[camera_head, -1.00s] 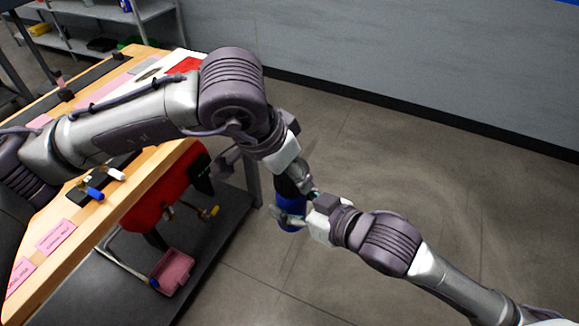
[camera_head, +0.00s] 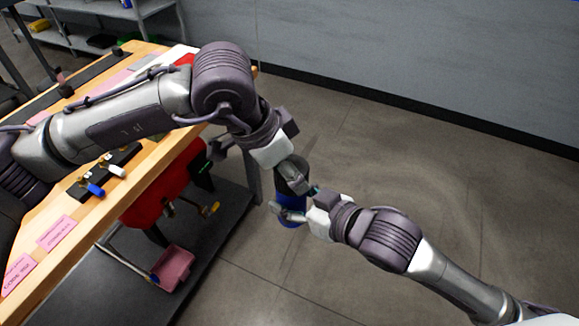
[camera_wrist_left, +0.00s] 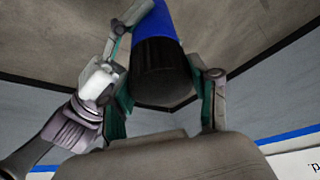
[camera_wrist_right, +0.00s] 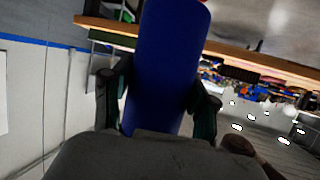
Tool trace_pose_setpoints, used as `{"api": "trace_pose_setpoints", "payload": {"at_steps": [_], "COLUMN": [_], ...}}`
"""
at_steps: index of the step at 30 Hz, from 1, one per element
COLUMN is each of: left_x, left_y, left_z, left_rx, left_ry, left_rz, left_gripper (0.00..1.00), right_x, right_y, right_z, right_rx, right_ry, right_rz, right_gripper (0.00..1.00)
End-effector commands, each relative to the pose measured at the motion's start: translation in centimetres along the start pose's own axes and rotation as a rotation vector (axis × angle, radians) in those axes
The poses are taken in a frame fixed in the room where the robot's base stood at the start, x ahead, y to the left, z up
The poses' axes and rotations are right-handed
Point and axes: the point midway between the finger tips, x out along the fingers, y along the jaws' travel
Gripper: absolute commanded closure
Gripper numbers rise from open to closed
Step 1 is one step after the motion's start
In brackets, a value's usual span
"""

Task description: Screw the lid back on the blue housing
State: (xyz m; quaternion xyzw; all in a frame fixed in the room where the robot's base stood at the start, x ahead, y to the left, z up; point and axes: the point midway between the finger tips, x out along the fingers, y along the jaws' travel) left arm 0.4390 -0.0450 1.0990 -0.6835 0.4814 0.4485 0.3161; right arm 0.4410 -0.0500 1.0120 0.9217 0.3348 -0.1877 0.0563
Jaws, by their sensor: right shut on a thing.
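The blue housing (camera_head: 291,218) is a blue cylinder held upright or nearly so above the floor. My right gripper (camera_head: 300,208) is shut on it, and the right wrist view shows the blue body (camera_wrist_right: 165,70) between its fingers. The black lid (camera_wrist_left: 160,72) sits against the end of the housing, roughly in line with it. It also shows in the head view (camera_head: 291,163). My left gripper (camera_head: 288,174) is at the lid from above, with its fingers spread on either side and a gap visible on one side. Whether the lid is tight cannot be seen.
A wooden workbench (camera_head: 60,262) stands to the left, with a black holder carrying blue- and white-handled parts (camera_head: 95,188). A red object (camera_head: 160,190) and a pink bin (camera_head: 173,267) are by its lower shelf. Open floor (camera_head: 420,170) lies right of the arms.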

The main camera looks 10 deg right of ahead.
Motion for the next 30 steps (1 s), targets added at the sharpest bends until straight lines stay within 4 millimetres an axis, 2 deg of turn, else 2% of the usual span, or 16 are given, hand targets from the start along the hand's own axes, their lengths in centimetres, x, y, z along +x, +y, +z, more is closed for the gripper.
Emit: {"api": "trace_pose_setpoints", "payload": {"at_steps": [1,4,5,16,25,30], "left_x": [-0.1,-0.1,-0.1,-0.4,-3.7,-4.2], "left_y": [0.0,0.0,0.0,0.0,-0.1,0.0], "left_z": [0.0,0.0,0.0,-0.2,-1.6,-1.8], "left_rx": [0.0,-0.001,-0.001,-0.001,-0.001,-0.002], "left_ry": [0.001,0.001,0.001,0.001,0.001,0.0], "left_rz": [-0.001,-0.001,-0.001,-0.002,-0.004,-0.001], "left_gripper": [0.33,0.16,0.15,0.15,0.15,0.15], "right_x": [0.0,0.0,0.0,0.0,0.0,0.0], "right_y": [0.0,0.0,0.0,0.0,0.0,0.0], "right_z": [-0.1,-0.1,-0.1,-0.2,-0.2,-0.2], "right_rx": [0.0,0.0,0.0,0.0,0.0,0.0], "right_ry": [0.003,0.003,0.003,0.004,0.005,0.004], "right_rz": [0.001,0.001,0.001,0.0,0.0,0.0], "right_gripper": [1.0,1.0,1.0,1.0,1.0,1.0]}}
